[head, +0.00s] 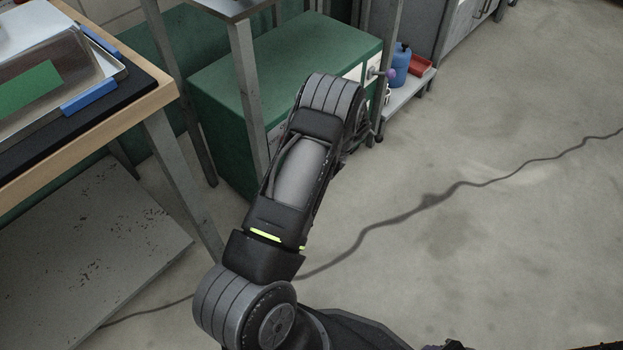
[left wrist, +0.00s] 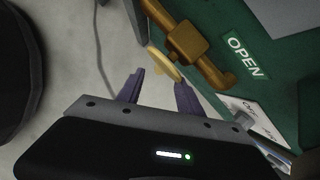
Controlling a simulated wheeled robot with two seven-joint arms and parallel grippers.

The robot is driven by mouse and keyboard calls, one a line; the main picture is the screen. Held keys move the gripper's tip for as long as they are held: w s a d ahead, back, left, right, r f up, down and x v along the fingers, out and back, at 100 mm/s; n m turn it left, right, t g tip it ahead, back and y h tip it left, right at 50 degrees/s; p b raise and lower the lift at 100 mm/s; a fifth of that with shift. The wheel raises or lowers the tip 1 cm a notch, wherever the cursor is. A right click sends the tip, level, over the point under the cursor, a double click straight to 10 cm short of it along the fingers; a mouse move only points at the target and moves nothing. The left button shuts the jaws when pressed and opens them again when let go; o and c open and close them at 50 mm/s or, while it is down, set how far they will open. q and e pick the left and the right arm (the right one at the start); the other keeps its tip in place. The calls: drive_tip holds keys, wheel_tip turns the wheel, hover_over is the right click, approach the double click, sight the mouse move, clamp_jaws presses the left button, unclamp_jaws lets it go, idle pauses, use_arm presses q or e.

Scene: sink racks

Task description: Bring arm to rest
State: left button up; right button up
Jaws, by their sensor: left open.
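My left gripper (left wrist: 160,90) shows in the left wrist view with its two purple fingers apart and nothing between them. A yellow-tan handle (left wrist: 162,62) on a brown valve-like fitting (left wrist: 187,40) lies just beyond the fingertips, with a visible gap. The fitting is in front of a dark green panel (left wrist: 225,20). In the head view my arm reaches up from the bottom centre and bends over beside a green cabinet (head: 290,70). The arm hides most of the gripper there.
An "OPEN" sign (left wrist: 243,56) is on the green panel. A wood-edged table (head: 140,108) with a metal tray (head: 118,72) stands at left. A blue jug (head: 401,62) and a red tray (head: 421,72) sit on a low shelf. A dark cable (head: 365,235) crosses the open floor at right.

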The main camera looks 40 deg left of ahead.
idle(0.5)
